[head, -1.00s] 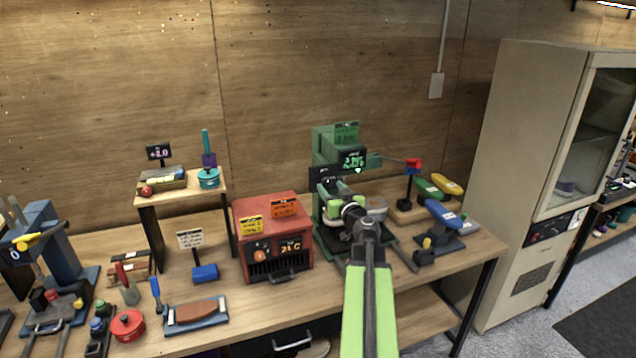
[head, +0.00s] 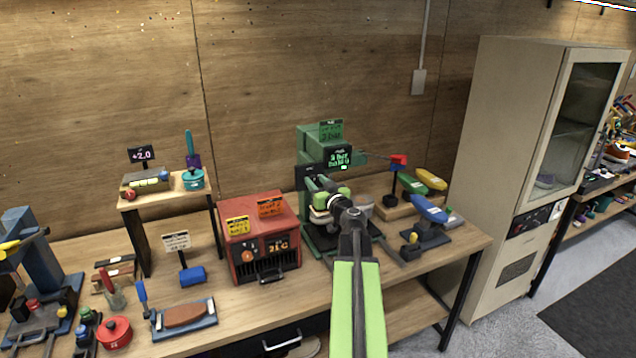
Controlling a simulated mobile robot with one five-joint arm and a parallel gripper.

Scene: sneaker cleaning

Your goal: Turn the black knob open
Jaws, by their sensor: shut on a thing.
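The green machine (head: 310,142) stands at the back of the workbench, with a lit display (head: 337,157) that seems to read 3 bar. A black part on its front, seemingly the black knob (head: 309,172), is small and partly covered by my gripper. My gripper (head: 318,184) reaches to the machine's front at this part and is shut on it. The fingertips are small and the exact hold is hard to see. My green arm rises from the bottom of the view and hides part of the machine's base.
A red heater box (head: 259,244) stands left of the machine. A red-tipped lever (head: 398,160) sticks out at the right, near blue (head: 430,209) and yellow (head: 430,179) shoe forms. A tall beige cabinet (head: 502,160) stands beyond the bench's right end.

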